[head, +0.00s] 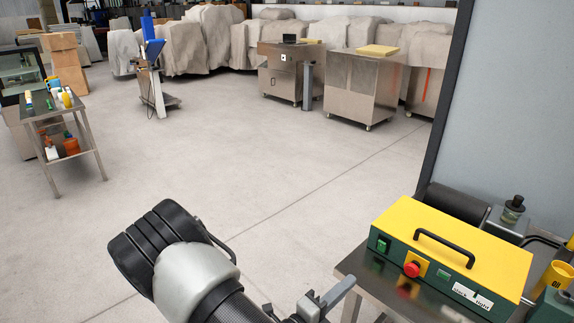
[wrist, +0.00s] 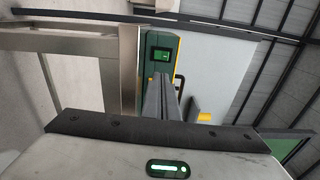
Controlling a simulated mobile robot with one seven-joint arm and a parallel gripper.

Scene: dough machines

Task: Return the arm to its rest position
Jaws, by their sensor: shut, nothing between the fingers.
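My arm shows at the bottom of the head view, bent, with a black and silver joint. My gripper (head: 338,293) is partly cut off by the bottom edge there, left of the yellow and green control box (head: 462,243). In the wrist view my gripper's fingers (wrist: 161,95) are together with nothing between them. They point toward the box's green end (wrist: 160,52), which carries a green switch. A gap between the fingers and the box cannot be judged. The box has a red button (head: 412,269), a black handle and labels.
The box rests on a metal table (head: 352,268). A grey panel (head: 510,110) stands behind it. A steel cart (head: 75,108) with bottles is at the left, and a blue-topped stand (head: 152,80) is farther back. Steel cabinets (head: 362,88) line the back. The middle floor is clear.

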